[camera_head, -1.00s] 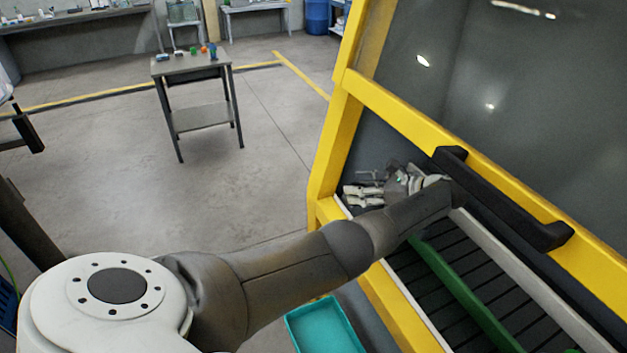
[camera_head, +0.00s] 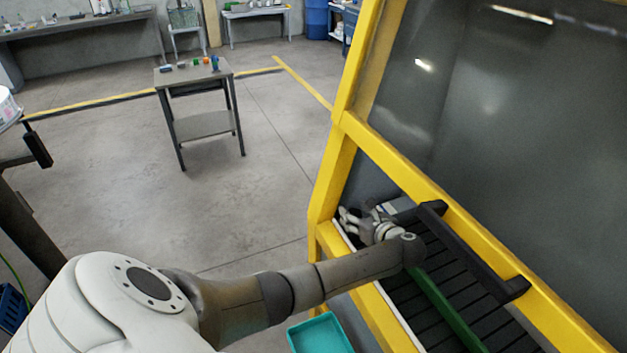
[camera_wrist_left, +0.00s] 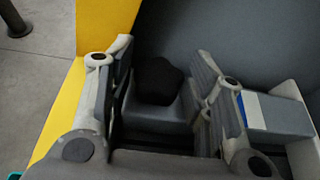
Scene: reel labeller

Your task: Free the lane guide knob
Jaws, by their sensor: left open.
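The lane guide knob (camera_wrist_left: 158,82) is a black lobed knob on a grey block in the left wrist view. My left gripper (camera_wrist_left: 165,55) is open around it, with one finger on each side. Gaps show between the fingers and the knob. In the head view my left gripper (camera_head: 352,220) is inside the yellow-framed machine at the lane's far left end, below the cover's edge. There I cannot clearly tell the knob from the dark gripper parts. My right gripper is not in view.
A yellow frame bar (camera_head: 415,180) and black handle (camera_head: 470,252) lie close to my left wrist. A green strip (camera_head: 450,310) runs along the dark slatted lane. A teal tray (camera_head: 322,335) is below.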

